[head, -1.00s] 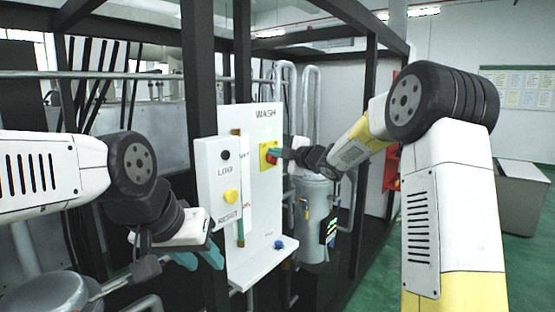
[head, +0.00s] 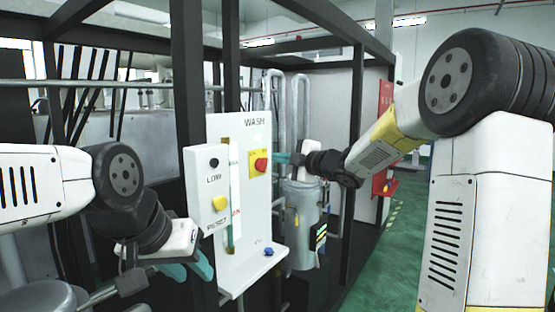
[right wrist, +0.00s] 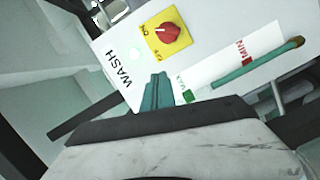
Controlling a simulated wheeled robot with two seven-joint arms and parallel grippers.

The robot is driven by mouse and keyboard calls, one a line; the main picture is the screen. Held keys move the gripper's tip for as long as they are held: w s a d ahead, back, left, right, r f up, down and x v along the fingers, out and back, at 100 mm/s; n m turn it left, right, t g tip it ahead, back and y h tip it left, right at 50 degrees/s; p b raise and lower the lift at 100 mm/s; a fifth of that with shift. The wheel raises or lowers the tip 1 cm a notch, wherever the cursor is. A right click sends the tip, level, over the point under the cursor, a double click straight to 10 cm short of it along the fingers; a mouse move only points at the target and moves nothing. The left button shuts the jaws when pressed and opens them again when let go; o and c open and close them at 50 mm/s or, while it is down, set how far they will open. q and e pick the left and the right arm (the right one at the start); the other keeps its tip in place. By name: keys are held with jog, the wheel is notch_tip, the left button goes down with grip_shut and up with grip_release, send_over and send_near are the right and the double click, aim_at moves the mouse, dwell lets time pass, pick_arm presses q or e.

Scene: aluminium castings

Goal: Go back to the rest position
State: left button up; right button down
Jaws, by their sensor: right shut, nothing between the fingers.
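My left gripper (head: 188,268) has teal fingers and hangs at the lower left, in front of the frame and left of the control panel's shelf. Its fingers show partly, and their gap is not clear. My right gripper (head: 284,158) points left toward the white WASH panel (head: 246,205), near its red knob (head: 261,164). In the right wrist view its teal fingers (right wrist: 157,92) are together with nothing between them. The red knob on its yellow plate shows above them in that view (right wrist: 168,32). The fingertips look apart from the knob.
A control box (head: 206,190) with a black button and a yellow button stands on the panel's left. A blue knob (head: 268,252) is on the shelf. A grey canister (head: 302,220) stands behind. Black frame posts (head: 188,120) surround the panel. Green floor (head: 385,260) is open at the right.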

jog(key=s+d+m+h, duration=0.9)
jog(key=s+d+m, duration=0.1)
jog(key=d+m, duration=0.3)
jog(key=s+f+m+g, duration=0.3)
jog(key=s+f, duration=0.3)
jog(key=s, duration=0.7)
jog(key=s+a+f+m+g, duration=0.1)
jog(key=s+f+m+g, duration=0.3)
jog(key=s, duration=0.8)
jog(key=shift+s+f+m, duration=0.4)
jog(key=shift+f+m, duration=0.55)
jog(key=shift+m, duration=0.15)
